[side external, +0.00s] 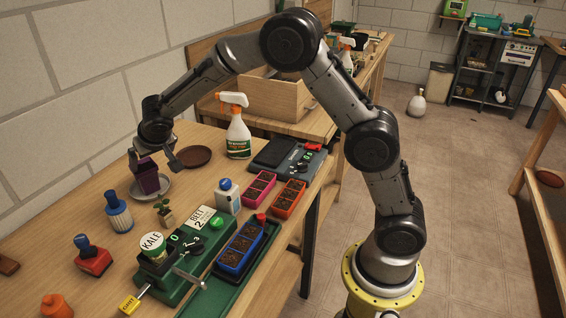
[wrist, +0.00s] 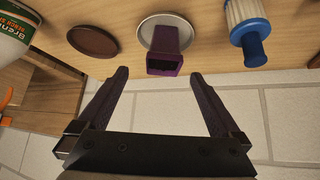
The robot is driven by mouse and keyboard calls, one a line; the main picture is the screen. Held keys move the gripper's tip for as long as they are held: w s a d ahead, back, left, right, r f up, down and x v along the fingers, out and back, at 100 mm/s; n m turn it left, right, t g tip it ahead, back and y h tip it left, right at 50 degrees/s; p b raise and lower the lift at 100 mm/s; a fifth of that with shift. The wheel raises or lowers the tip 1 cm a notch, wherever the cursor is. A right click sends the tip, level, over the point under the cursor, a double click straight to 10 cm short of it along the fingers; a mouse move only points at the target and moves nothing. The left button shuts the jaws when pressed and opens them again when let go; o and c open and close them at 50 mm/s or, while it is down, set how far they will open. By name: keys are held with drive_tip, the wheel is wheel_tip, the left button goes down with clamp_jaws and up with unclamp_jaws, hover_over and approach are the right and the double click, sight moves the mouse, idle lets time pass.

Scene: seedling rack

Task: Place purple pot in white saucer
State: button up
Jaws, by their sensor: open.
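The purple pot (side external: 148,183) stands on the white saucer (side external: 163,194) near the wall side of the bench. In the wrist view the pot (wrist: 165,64) appears over the saucer (wrist: 180,21), with its dark opening facing the camera. My gripper (side external: 154,164) is above the pot with its fingers spread to either side. In the wrist view my gripper (wrist: 163,74) is open, with clear gaps between both fingers and the pot. The exact contact between pot base and saucer is partly hidden.
A brown saucer (side external: 195,156) lies beside the white one. A blue-and-white brush-like item (side external: 118,212), a white bottle with blue cap (side external: 227,196) and a spray bottle (side external: 238,137) stand nearby. The tiled wall (wrist: 270,105) is close behind.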

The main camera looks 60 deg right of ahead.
drive_tip(key=s+d+r+n+g, duration=0.1)
drive_tip(key=s+d+r, duration=0.1)
drive_tip(key=s+r, duration=0.5)
drive_tip(key=s+d+r, duration=0.3)
drive_tip(key=s+r, duration=0.1)
drive_tip(key=s, duration=0.8)
drive_tip(key=s+a+f+n+y, duration=0.1)
drive_tip(key=s, duration=1)
drive_tip(key=s+a+f+n+y, duration=0.1)
drive_tip(key=s+a+n+y, duration=0.1)
drive_tip(key=s, duration=0.9)
drive_tip(key=shift+s+f+g, duration=0.25)
drive_tip(key=shift+s+g, duration=0.05)
